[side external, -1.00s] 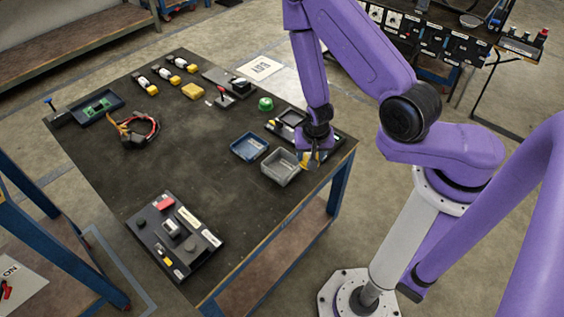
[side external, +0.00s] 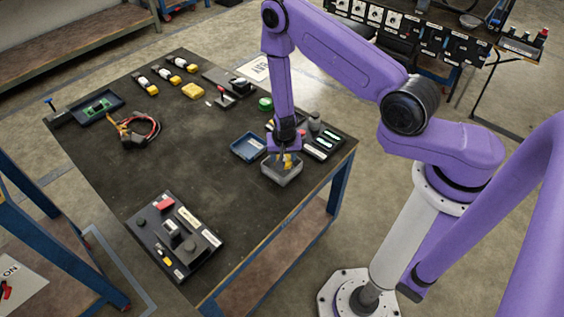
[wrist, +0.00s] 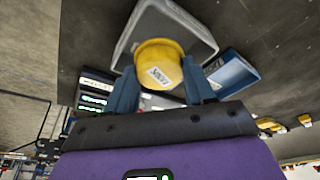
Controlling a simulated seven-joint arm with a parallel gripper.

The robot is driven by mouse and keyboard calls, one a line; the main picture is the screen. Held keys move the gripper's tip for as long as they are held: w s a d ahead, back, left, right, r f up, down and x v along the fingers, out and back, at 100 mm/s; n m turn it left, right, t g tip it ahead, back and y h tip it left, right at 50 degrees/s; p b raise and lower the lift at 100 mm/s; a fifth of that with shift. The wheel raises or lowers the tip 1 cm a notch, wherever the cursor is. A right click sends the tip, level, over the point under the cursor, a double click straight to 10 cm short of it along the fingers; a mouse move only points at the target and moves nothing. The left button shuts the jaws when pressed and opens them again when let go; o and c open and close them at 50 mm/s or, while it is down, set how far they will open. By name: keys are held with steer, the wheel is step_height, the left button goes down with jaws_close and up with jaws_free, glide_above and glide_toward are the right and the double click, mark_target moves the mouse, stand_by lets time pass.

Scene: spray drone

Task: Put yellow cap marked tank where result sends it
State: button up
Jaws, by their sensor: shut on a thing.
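The yellow cap (wrist: 159,64) with a printed white label is held between the two fingers of my gripper (wrist: 163,92) in the wrist view. The label is small and turned, so I cannot read it surely. In the side view my gripper (side external: 286,158) is over the grey bin (side external: 283,180), with a bit of yellow showing at its fingertips. The grey bin (wrist: 200,32) also lies behind the cap in the wrist view. I cannot tell how high the cap is above its floor. A black unit with green-lit strips (side external: 322,143) is just right of my gripper.
A blue bin (side external: 248,147) stands left of the grey bin. A green round part (side external: 265,104), a yellow block (side external: 193,91) and several yellow-and-white bottles (side external: 183,64) are farther back. A black control panel (side external: 180,238) is at the front. The table's middle is clear.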

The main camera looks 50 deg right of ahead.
steer(key=shift+w+f, duration=0.2)
steer(key=shift+f, duration=1.65)
steer(key=shift+f, duration=0.1)
steer(key=o, duration=1.2)
steer(key=shift+c, duration=0.2)
